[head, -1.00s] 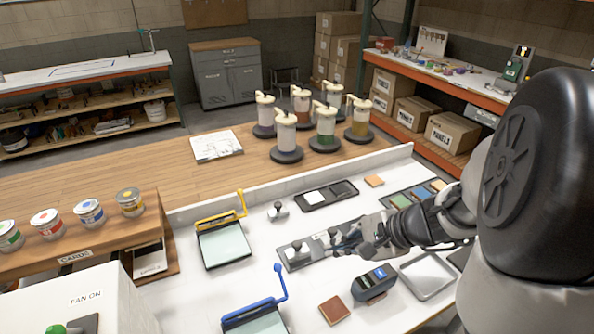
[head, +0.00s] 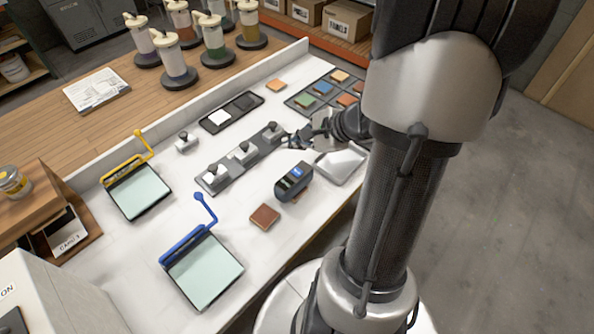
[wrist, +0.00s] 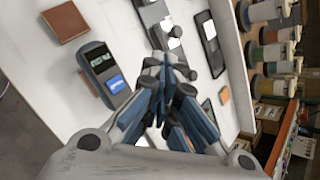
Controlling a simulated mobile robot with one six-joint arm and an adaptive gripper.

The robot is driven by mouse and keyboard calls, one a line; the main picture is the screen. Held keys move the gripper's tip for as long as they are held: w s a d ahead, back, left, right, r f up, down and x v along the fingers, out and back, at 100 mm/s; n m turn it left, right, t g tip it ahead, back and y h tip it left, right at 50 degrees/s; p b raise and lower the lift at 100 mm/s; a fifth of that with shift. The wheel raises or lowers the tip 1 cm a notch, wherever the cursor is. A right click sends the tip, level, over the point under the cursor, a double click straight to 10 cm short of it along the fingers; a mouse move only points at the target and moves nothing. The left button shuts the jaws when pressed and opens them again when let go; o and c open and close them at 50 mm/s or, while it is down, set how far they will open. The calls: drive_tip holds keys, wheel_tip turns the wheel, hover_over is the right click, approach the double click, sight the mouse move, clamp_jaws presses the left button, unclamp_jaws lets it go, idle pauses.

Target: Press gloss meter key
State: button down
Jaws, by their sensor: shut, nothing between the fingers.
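My gripper (head: 292,141) is shut and empty. It hangs above the bench, up and to the right of the meter in the head view, apart from it. In the wrist view my gripper (wrist: 172,68) has its fingertips together, pointing at the grey tray.
A grey tray (head: 228,176) with several white-and-black knobbed pieces lies left of my gripper. A brown tile (head: 265,216) lies in front of the meter. A pale shallow tray (head: 340,165) is right of it. Blue-handled (head: 205,272) and yellow-handled (head: 140,192) drawdown plates are further left.

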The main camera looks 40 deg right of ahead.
drive_tip(key=b, duration=0.6)
hover_over(296, 174)
wheel_tip(296, 174, down, 8)
drive_tip(key=shift+r, duration=0.25)
drive_tip(key=shift+f+b, duration=0.45)
drive_tip(key=shift+f, duration=0.05)
drive_tip(key=shift+f, duration=0.1)
idle(0.4)
drive_tip(key=shift+f+b, duration=0.35)
drive_tip(key=shift+b, duration=0.2)
drive_tip(key=shift+f+b, duration=0.35)
drive_tip(key=shift+b, duration=0.1)
idle(0.4)
drive_tip(key=shift+r, duration=0.15)
drive_tip(key=shift+r+p, duration=0.55)
drive_tip(key=shift+r, duration=0.15)
